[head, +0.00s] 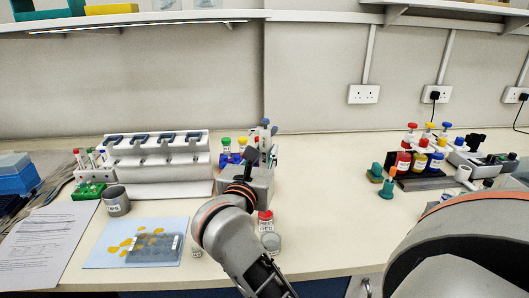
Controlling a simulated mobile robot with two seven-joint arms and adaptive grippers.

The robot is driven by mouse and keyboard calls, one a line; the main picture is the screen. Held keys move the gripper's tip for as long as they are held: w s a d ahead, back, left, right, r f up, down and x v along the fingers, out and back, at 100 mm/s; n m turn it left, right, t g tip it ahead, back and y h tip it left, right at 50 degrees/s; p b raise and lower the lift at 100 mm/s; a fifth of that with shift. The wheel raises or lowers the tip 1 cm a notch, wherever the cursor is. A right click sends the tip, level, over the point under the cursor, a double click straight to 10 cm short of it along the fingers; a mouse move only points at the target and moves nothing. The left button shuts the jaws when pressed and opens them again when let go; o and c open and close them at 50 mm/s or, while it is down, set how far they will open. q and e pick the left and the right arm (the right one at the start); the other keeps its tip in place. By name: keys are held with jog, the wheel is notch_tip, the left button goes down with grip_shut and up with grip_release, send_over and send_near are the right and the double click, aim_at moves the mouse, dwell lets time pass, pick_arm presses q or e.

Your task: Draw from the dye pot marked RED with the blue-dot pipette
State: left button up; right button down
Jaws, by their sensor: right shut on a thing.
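My right gripper (250,163) is the dark part at the end of the arm, left of centre. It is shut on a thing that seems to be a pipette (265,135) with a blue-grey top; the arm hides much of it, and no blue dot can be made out. The red dye pot (403,163) stands at the right with a red cap and white label, too small to read. Yellow (420,162) and blue (437,160) pots stand beside it in a dark tray (424,184). The gripper is far left of these pots. My left gripper is not in view.
A white rack (160,186) with blue-grey holders stands at the back left. A grey cup (116,204), a blue mat (100,259) and a red-capped jar (266,223) are nearer.

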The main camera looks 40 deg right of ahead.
aim_at(265, 130)
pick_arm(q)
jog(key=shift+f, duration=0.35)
pick_arm(e)
jog(key=shift+f, duration=0.35)
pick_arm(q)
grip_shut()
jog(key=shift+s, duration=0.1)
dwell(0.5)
